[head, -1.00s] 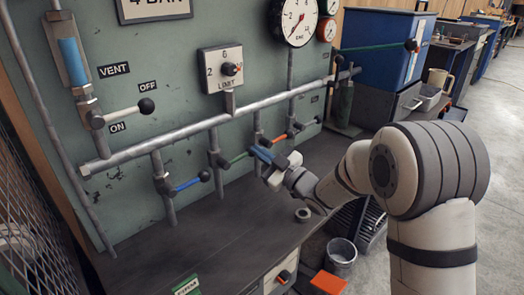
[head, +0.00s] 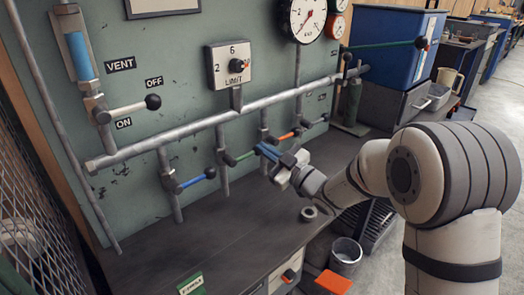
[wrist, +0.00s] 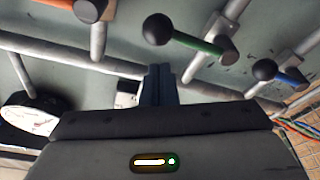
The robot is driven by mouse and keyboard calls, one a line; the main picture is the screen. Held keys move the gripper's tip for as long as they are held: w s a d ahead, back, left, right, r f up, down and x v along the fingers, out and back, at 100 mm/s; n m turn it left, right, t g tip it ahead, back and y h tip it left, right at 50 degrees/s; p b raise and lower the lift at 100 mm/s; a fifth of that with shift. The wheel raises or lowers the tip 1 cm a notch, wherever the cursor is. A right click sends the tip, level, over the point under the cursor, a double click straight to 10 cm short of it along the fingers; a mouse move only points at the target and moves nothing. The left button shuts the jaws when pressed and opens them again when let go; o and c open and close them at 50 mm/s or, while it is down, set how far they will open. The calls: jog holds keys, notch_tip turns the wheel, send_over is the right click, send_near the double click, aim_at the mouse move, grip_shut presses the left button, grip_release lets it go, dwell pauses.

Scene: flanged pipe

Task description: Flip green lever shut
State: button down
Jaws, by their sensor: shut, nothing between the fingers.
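The green lever (head: 243,156) sits on a valve of the middle-left branch pipe (head: 222,155), below the main pipe. It points right, crosswise to its upright branch. In the wrist view the green lever (wrist: 197,43) shows with a black ball knob (wrist: 157,30) at its free end. My gripper (head: 260,149) is at that free end in the head view, its fingers partly hiding the knob. In the wrist view the shut, empty fingertips (wrist: 159,68) are just below the knob in the picture, apart from it. I cannot tell the depth between them.
A blue lever (head: 195,180) is on the left and an orange lever (head: 288,135) close on the right. The main pipe (head: 190,132) runs above. A ring (head: 309,213) lies on the mostly clear bench.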

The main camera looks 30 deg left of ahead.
jog(key=s+r+p+v, duration=0.1)
jog(key=r+v, duration=0.1)
jog(key=v, duration=0.8)
jog(key=shift+s+d+p, duration=0.15)
jog(key=shift+d+p, duration=0.2)
jog(key=w+d+r+m+t+h+p, duration=0.6)
jog(key=d+r+h+p, duration=0.2)
jog(key=d, duration=0.1)
jog(key=s+d+r+m+h+p, duration=0.1)
jog(key=d+r+m+h+p, duration=0.25)
jog(key=d, duration=0.35)
jog(key=d+r+m+h+p, duration=0.3)
jog(key=d+h+p, duration=0.1)
jog(key=d+h, duration=0.15)
jog(key=s+d+r+m+g+h+p, duration=0.25)
jog(key=s+d+r+m+p, duration=0.2)
jog(key=s+d, duration=0.4)
jog(key=s+d+r+m+g+p, duration=0.1)
jog(key=s+r+g+p, duration=0.1)
jog(key=s, duration=0.5)
jog(key=s+d+r+m+g+p, duration=0.2)
jog(key=s+g+p, duration=0.2)
jog(key=s, duration=0.4)
jog(key=shift+s+p, duration=0.2)
jog(key=shift+p, duration=0.35)
